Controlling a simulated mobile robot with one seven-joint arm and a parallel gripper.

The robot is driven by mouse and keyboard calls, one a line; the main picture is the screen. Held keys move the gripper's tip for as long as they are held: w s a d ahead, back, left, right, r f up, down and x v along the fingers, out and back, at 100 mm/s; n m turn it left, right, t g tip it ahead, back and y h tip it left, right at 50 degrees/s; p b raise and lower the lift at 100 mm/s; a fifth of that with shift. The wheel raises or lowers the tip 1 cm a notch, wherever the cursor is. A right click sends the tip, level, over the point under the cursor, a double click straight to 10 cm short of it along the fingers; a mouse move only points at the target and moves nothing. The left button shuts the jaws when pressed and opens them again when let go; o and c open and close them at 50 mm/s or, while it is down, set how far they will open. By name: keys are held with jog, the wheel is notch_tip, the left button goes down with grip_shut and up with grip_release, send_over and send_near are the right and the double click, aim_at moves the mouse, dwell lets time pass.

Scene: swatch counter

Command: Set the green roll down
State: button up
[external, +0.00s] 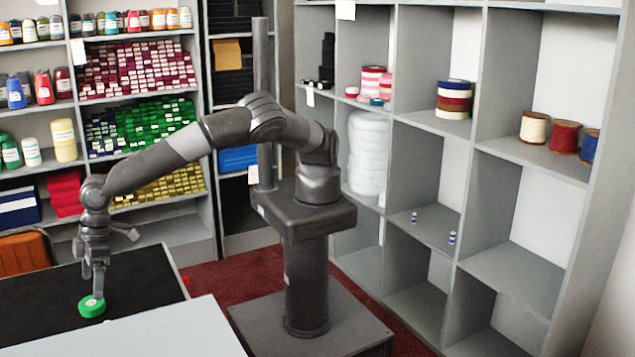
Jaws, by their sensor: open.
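The green roll (91,306) is a short round roll with a pale spot on its top. It is at the black counter top (145,282), in the lower left of the external view. My gripper (97,284) points down right above the roll, with its jaws open. The fingertips are at or just over the roll's upper side; I cannot tell whether they touch it. The roll appears to rest flat on the black surface, near the edge of the light grey panel.
A light grey surface (170,330) lies in front of the black top. Shelves with coloured jars and swatches stand behind. A grey cubby shelf (395,180) with ribbon rolls (454,98) stands at the right. The black top right of the roll is clear.

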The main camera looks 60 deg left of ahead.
aim_at(90, 303)
jog(key=shift+x, duration=2.75)
jog(key=shift+a, duration=0.1)
jog(key=c, duration=1.1)
jog(key=shift+c, duration=0.2)
jog(key=shift+r, duration=0.2)
jog(key=shift+r, duration=0.25)
jog(key=r, duration=0.2)
jog(key=a+r, duration=0.1)
jog(key=r, duration=0.1)
jog(key=shift+w, duration=0.1)
jog(key=w+a+r, duration=0.2)
jog(key=a+r, duration=0.4)
jog(key=a, duration=0.4)
jog(key=shift+w, duration=0.15)
